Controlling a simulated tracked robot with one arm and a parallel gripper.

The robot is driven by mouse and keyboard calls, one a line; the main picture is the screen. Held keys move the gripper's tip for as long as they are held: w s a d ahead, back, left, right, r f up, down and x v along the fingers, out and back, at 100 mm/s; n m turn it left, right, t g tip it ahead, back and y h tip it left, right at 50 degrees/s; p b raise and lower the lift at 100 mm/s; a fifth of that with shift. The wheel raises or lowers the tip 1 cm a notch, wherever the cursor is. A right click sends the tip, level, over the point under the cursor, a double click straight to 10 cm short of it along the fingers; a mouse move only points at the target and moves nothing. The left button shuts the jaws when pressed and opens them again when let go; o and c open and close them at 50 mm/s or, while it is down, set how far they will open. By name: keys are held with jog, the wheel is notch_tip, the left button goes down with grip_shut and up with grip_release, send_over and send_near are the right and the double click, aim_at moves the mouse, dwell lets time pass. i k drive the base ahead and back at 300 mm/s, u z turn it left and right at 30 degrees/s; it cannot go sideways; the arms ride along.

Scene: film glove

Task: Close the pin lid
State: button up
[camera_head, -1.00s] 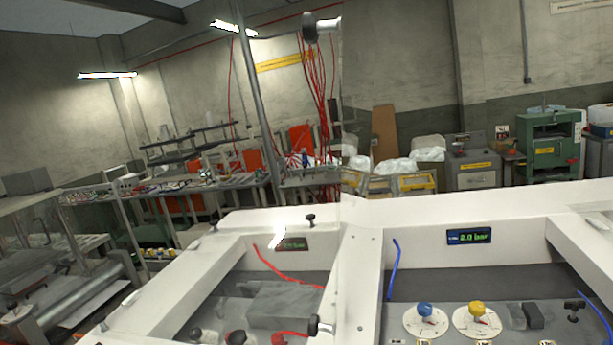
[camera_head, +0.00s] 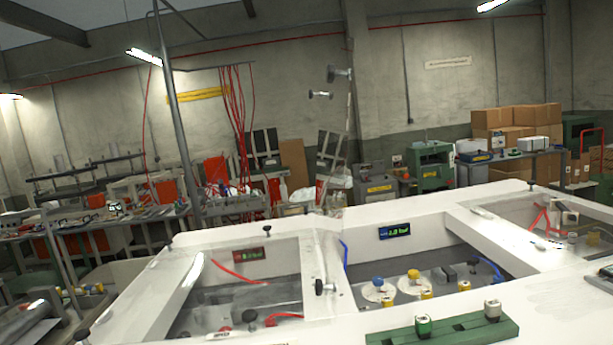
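A clear lid (camera_head: 347,130) stands raised above the white bench, seen nearly edge-on near the divider between the left and middle compartments. Black knobs (camera_head: 340,74) and (camera_head: 320,95) stick out near its top. Another black knob (camera_head: 325,287) shows low at the divider. I cannot tell from the frames which lid is the pin lid. The middle compartment (camera_head: 440,240) is uncovered as far as I can see and holds blue and yellow knobs (camera_head: 413,274). The left compartment (camera_head: 215,290) holds grey blocks and a red hose. My gripper is not in view.
A right compartment (camera_head: 515,208) holds small parts. The bench's white top (camera_head: 570,300) is largely clear at right. Shelves, machines and cardboard boxes (camera_head: 515,120) stand behind.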

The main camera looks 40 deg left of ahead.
aim_at(333, 133)
jog(key=u, duration=0.95)
jog(key=i, duration=1)
jog(key=z, duration=0.8)
jog(key=k, duration=0.85)
jog(key=u, duration=0.65)
jog(key=i, duration=0.25)
jog(key=u, duration=0.05)
